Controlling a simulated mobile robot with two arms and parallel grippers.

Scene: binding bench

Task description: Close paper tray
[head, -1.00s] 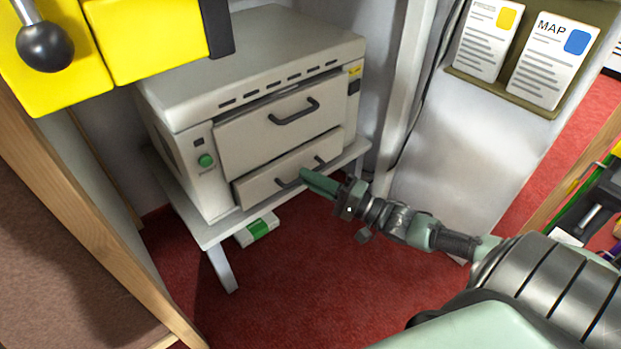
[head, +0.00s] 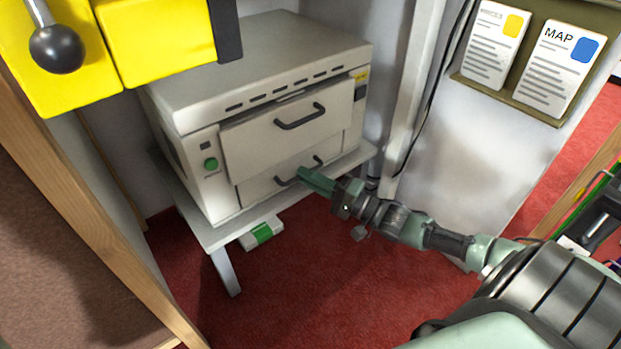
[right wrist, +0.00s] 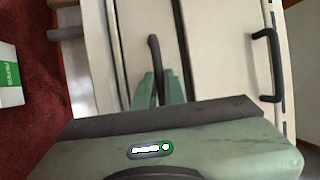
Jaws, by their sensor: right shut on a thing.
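A beige two-drawer printer (head: 255,60) stands on a low white stand. Its lower drawer, the paper tray (head: 257,190), looks flush or nearly flush with the body. My right gripper (head: 303,174) is shut on the lower drawer's dark handle (head: 283,182), near its middle. In the right wrist view the gripper's green fingers (right wrist: 159,88) stand on both sides of this handle (right wrist: 154,50). The fingers hide part of the handle. The upper drawer (head: 255,150) has its own dark handle (head: 300,118) and seems to stand slightly proud. My left gripper is not in view.
The white stand (head: 222,238) carries the printer, with a green-and-white pack (head: 262,233) low beside its front edge. A wooden-edged panel (head: 100,200) is at left, yellow boxes (head: 155,40) at top left. A leaflet rack (head: 513,103) hangs at right. Red floor is clear in front.

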